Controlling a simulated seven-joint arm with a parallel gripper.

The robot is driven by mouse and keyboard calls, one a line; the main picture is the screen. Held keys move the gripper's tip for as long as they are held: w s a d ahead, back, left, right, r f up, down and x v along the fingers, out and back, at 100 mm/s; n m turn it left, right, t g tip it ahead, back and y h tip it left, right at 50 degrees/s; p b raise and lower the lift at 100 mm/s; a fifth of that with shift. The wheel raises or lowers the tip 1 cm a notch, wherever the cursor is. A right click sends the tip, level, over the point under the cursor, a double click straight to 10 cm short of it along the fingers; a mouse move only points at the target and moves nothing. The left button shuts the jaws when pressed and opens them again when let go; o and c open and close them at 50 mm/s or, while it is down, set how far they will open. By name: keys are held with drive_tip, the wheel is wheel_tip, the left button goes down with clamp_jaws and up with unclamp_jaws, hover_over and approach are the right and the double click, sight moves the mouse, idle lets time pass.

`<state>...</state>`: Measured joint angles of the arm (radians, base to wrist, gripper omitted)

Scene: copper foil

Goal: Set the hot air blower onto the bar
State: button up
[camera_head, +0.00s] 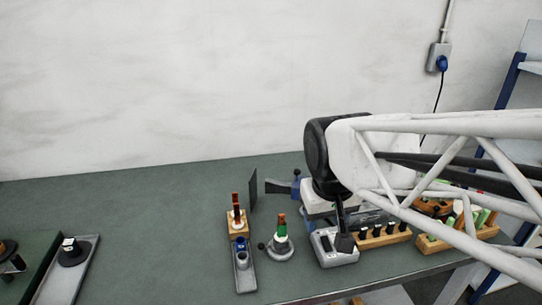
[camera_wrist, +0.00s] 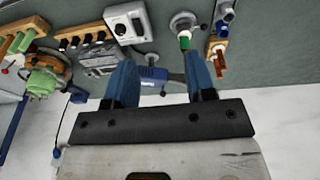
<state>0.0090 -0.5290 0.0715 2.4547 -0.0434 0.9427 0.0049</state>
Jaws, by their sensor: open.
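The hot air blower, with a blue body and dark nozzle, shows in the head view (camera_head: 297,187) just left of my dark wrist, its nozzle pointing left. In the wrist view the blower (camera_wrist: 152,75) appears between the two blue fingers of my gripper (camera_wrist: 161,68), with its nozzle reaching toward the right finger. The fingers are apart and not closed on it. I cannot tell how far below the fingertips it lies. In the head view my arm hides much of the gripper. I cannot clearly pick out the bar.
A grey box with a dial (camera_head: 334,247) stands near the front edge. A round base with a green-and-brown handle (camera_head: 281,240), a grey tray (camera_head: 244,275) and a dark upright panel (camera_head: 253,190) are to the left. Wooden tool racks (camera_head: 382,238) stand right. The table's left middle is clear.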

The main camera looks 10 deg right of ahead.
drive_tip(key=w+d+n+g, duration=0.1)
drive_tip(key=w+d, duration=0.1)
drive_tip(key=w, duration=1.4)
drive_tip(key=n+g+h, duration=0.1)
drive_tip(key=h, duration=0.1)
hover_over(297, 171)
drive_tip(key=a, duration=0.1)
drive_tip(key=f, duration=0.5)
drive_tip(key=shift+w+a, duration=0.1)
drive_tip(key=shift+w, duration=0.15)
drive_tip(key=shift+f, duration=0.15)
drive_tip(key=shift+x, duration=3.85)
clamp_jaws()
